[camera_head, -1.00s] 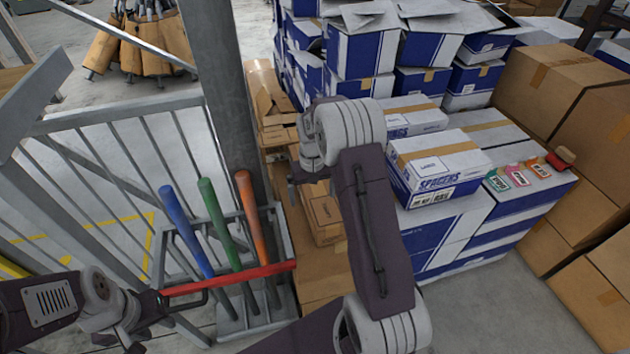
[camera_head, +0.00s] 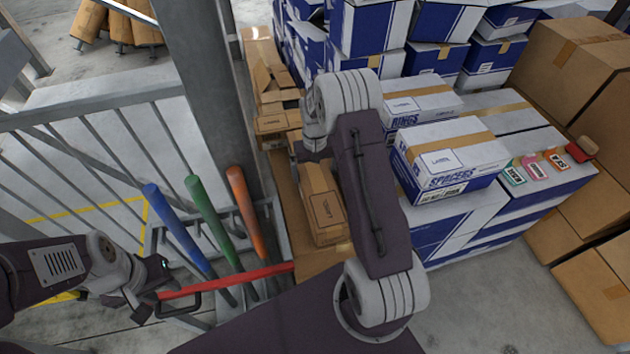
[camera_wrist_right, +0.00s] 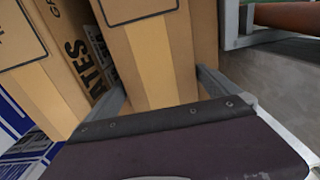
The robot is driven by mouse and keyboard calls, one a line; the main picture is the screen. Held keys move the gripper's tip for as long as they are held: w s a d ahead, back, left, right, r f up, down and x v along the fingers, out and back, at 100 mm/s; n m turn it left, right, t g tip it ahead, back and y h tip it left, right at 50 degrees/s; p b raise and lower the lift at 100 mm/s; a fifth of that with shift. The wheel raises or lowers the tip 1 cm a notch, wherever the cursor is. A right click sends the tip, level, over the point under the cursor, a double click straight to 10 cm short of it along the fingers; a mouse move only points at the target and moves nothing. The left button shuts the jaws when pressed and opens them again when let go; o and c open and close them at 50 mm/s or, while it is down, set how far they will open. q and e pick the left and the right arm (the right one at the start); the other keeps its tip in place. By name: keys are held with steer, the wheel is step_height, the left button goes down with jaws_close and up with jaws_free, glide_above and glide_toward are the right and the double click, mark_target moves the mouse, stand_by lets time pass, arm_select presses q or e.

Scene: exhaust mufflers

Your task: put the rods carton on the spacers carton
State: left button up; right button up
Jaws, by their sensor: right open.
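The spacers carton (camera_head: 447,166), white and blue with tan tape and "SPACERS" on its side, lies on the stack of blue-and-white cartons. No lettering that reads "rods" is visible. Brown cartons stand left of that stack, one of them with a label outline (camera_head: 324,207). In the right wrist view, my right gripper (camera_wrist_right: 160,88) is open, with its fingers on either side of a tan-taped brown carton (camera_wrist_right: 150,45). Whether they touch it is unclear. In the head view my right arm hides the fingertips. My left gripper (camera_head: 160,290) is beside the red bar; its jaws are unclear.
A rings carton (camera_head: 415,107) sits behind the spacers carton. Coloured tags (camera_head: 535,167) and a red object (camera_head: 583,149) lie to its right. Large brown boxes (camera_head: 570,75) stand at right. A grey post (camera_head: 218,85), railing and rack of coloured bars (camera_head: 205,215) stand at left.

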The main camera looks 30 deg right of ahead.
steer(key=f, duration=0.4)
steer(key=shift+s+a, duration=0.1)
steer(key=shift+s, duration=0.15)
steer(key=shift+w+f, duration=0.1)
steer(key=shift+f, duration=0.1)
steer(key=shift+r, duration=0.1)
steer(key=c, duration=1.8)
step_height(320, 180, up, 18)
steer(key=p, duration=0.1)
steer(key=shift+p, duration=0.35)
